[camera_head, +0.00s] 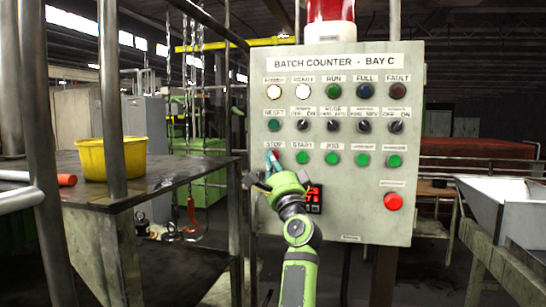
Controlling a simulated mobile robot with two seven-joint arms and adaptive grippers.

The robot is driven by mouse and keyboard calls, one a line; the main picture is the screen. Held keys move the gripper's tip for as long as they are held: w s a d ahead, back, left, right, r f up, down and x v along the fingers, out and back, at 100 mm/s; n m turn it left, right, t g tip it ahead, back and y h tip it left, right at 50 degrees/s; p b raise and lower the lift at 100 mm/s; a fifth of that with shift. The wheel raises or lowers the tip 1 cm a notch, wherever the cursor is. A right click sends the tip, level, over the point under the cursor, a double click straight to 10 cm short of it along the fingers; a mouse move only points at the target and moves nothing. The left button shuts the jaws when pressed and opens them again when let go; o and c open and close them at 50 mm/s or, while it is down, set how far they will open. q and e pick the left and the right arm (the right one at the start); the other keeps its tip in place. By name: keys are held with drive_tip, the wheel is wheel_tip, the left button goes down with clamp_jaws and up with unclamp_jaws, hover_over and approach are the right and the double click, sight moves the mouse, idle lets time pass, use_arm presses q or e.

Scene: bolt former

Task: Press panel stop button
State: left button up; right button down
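The grey control panel (346,225) headed "BATCH COUNTER - BAY C" stands upright ahead. Its STOP label (266,144) is at the left of the lowest button row. A small red patch shows just below that label, between teal pieces at the gripper's tip; the stop button is mostly hidden there. My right gripper (273,162) is in front of that spot, its green arm rising from below. I cannot tell whether its fingers are open or touch the panel. My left gripper is not in view.
Green START (302,157) and JOG (332,158) buttons sit just right of the gripper. A red button (393,201) is lower right. A red digital display (314,197) is partly hidden by my arm. A table (160,180) with a yellow bucket (122,158) stands left, behind metal posts.

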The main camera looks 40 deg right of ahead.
drive_tip(key=s+a+p, duration=0.2)
drive_tip(key=s+a, duration=0.2)
drive_tip(key=shift+a+p, duration=0.3)
drive_tip(key=shift+p, duration=0.1)
drive_tip(key=shift+w, duration=0.1)
idle(0.4)
